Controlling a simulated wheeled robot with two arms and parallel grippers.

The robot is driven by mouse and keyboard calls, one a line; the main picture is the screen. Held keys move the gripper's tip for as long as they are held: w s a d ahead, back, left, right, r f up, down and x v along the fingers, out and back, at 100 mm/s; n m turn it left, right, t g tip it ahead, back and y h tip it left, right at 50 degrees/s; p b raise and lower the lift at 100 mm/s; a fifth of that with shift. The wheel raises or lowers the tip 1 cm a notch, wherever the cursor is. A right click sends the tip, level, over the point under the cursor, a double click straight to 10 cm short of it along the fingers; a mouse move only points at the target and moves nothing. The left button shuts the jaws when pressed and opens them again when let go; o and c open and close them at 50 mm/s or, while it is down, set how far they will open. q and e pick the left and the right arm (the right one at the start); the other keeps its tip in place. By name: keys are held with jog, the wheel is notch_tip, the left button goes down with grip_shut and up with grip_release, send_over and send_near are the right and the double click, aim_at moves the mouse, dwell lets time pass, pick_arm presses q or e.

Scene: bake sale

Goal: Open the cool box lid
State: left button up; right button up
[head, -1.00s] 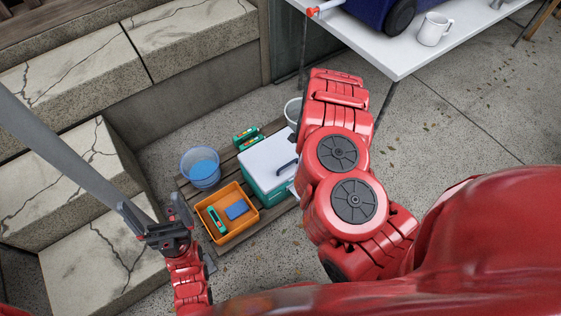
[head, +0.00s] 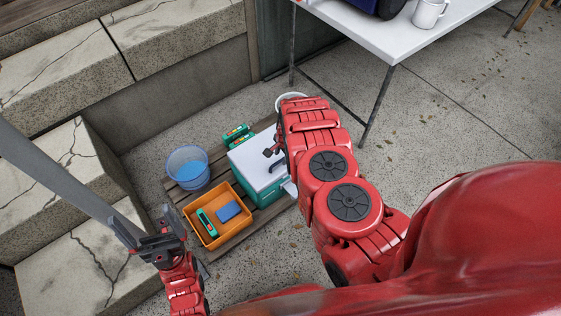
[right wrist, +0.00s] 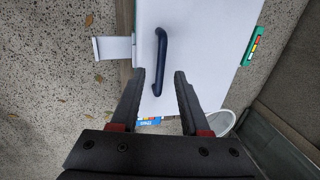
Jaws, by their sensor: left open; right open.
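The cool box is teal with a white lid (head: 247,158) and stands on a wooden slatted pallet; the lid lies shut. In the right wrist view the lid (right wrist: 205,45) fills the middle, with a dark blue bar handle (right wrist: 161,48) on it. My right gripper (right wrist: 160,72) is open, its fingertips on either side of the handle's near end; I cannot tell the height gap. In the head view my right gripper (head: 272,145) is over the lid, partly hidden by my arm. A pale latch flap (head: 290,187) sticks out from the box's side. My left gripper (head: 140,216) is open and empty.
An orange crate (head: 239,231) holding a blue block and a green item stands in front left of the box. A blue bucket (head: 188,167) is left, green items (head: 236,134) behind. A white table (head: 385,45) is at upper right, concrete steps (head: 75,165) left.

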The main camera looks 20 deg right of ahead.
aim_at(280, 161)
jog(key=shift+w+f, duration=0.2)
jog(key=shift+f, duration=0.5)
jog(key=shift+w+a+f+b, duration=0.1)
jog(key=shift+f+b, duration=0.35)
jog(key=shift+f, duration=0.35)
grip_shut()
dwell(0.4)
